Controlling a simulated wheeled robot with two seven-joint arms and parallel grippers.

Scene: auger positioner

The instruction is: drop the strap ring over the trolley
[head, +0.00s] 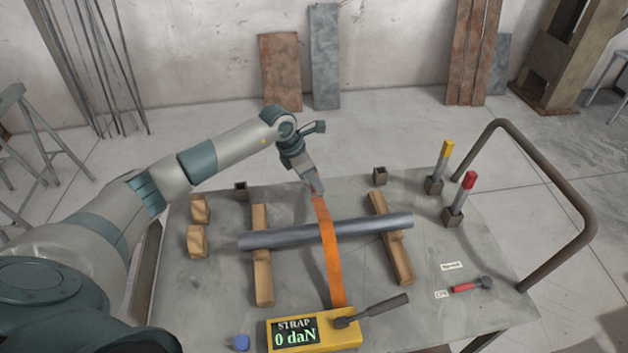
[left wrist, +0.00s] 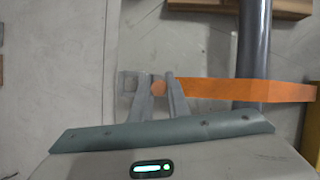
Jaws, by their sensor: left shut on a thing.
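The trolley (head: 480,235) is a grey flat deck with a bent tube handle at its right. An orange strap (head: 331,255) runs from a yellow strap tensioner (head: 315,334), reading 0 daN, across a grey pipe (head: 275,238) toward the far side. My left gripper (head: 314,188) is shut on the strap's far end, beyond the pipe. The ring's shape is mostly hidden by the fingers. My right gripper is not in view.
The pipe rests on two wooden bearers (head: 262,280) (head: 403,262). Empty sockets (head: 241,191) (head: 380,175) stand along the far edge. Yellow-topped (head: 446,155) and red-topped (head: 467,188) stakes stand at right. Wooden blocks (head: 197,242) lie left; a red-handled tool (head: 470,287) lies right.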

